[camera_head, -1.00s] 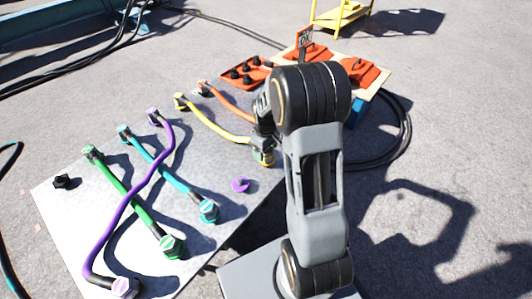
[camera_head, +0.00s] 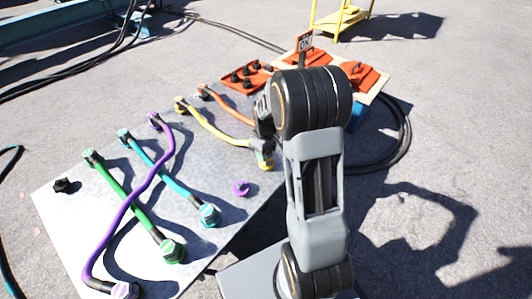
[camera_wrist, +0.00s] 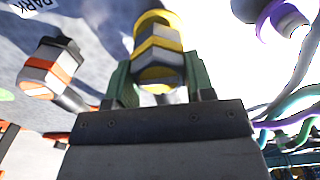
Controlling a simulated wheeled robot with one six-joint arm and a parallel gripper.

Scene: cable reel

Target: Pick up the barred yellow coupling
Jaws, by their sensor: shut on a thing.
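The barred yellow coupling (camera_wrist: 158,50) is yellow with a grey band. It stands between the two green-sided fingers of my gripper (camera_wrist: 158,85) in the wrist view, and the fingers are shut on it. In the head view the yellow coupling (camera_head: 263,160) shows just left of my arm, at the near end of the yellow cable (camera_head: 215,130). My arm hides most of the gripper there. The cable's far yellow end (camera_head: 180,104) lies on the grey board (camera_head: 75,225).
Green (camera_head: 125,200), teal (camera_head: 160,170), purple (camera_head: 110,225) and orange (camera_head: 230,107) cables lie on the board. A loose purple piece (camera_head: 240,188) sits near the yellow coupling. An orange socket panel (camera_head: 240,84) stands behind. An orange-banded coupling (camera_wrist: 48,68) is close left in the wrist view.

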